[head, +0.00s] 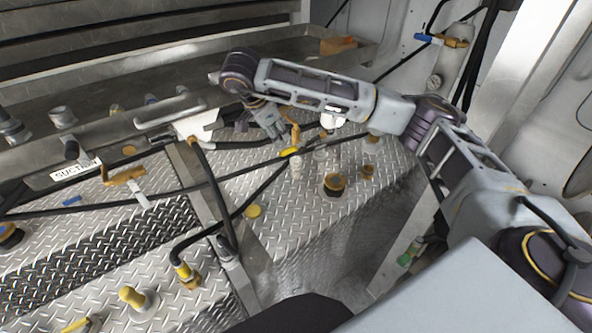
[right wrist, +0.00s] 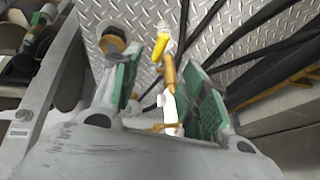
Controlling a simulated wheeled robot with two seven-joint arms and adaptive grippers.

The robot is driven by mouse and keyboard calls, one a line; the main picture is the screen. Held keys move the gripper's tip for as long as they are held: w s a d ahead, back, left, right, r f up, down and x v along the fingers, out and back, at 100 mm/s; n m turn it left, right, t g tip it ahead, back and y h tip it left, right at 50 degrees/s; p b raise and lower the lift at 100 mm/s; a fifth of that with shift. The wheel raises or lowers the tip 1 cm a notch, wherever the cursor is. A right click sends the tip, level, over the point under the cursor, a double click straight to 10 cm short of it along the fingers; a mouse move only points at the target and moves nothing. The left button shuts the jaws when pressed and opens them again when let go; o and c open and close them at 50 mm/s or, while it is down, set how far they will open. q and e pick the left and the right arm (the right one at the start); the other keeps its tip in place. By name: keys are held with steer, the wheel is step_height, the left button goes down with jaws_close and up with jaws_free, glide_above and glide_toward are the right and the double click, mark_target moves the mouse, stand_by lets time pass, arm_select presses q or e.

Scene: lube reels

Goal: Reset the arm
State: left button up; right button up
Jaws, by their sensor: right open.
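My right arm (head: 318,90) reaches in from the right over the diamond-plate deck, bent at the elbow. My right gripper (head: 270,120) hangs near a small yellow-handled valve (head: 289,151). In the right wrist view its two green-padded fingers (right wrist: 163,88) stand apart. The yellow handle (right wrist: 159,47) and a brass fitting (right wrist: 169,72) with a white part show in the gap between the fingers. I cannot tell whether the fingers touch them. My left gripper is not in view.
Black hoses (head: 238,180) cross the diamond-plate deck (head: 330,235). A white wall (head: 400,50) is at the back right.

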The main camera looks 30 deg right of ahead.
steer(key=shift+s+a+r, duration=0.1)
steer(key=shift+a+r, duration=0.05)
steer(key=shift+r, duration=0.15)
stand_by(0.4)
